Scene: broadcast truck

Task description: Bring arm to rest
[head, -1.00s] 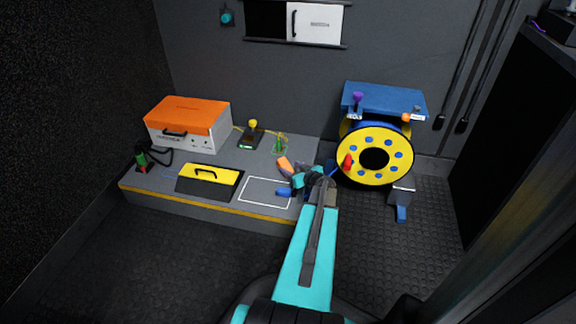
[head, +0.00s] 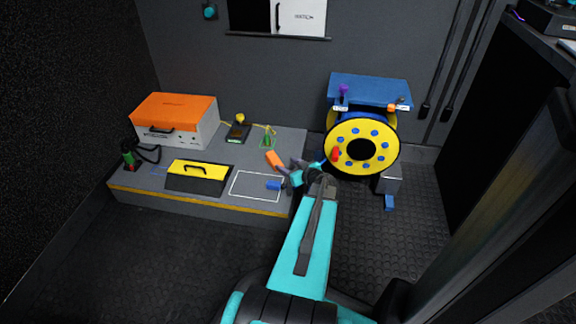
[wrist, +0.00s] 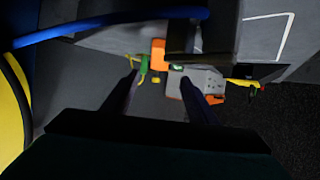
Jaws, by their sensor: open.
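My arm reaches up the middle of the head view, and my gripper (head: 291,170) is at its far end, by the right end of the low grey platform (head: 130,183). In the wrist view my gripper (wrist: 160,98) has its two dark fingers apart with nothing between them. Beyond the fingers are an orange block (wrist: 158,54) and a green item (wrist: 143,66). The yellow cable reel (head: 340,133) stands just right of my gripper in the head view. A blue cable (wrist: 110,20) crosses the top left of the wrist view.
On the platform are an orange-topped case (head: 175,110), a yellow-lidded box (head: 198,170), the orange block (head: 274,159) and a blue piece (head: 274,185) by a white outline. A blue shelf (head: 370,89) sits above the reel. The front floor (head: 150,255) is clear.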

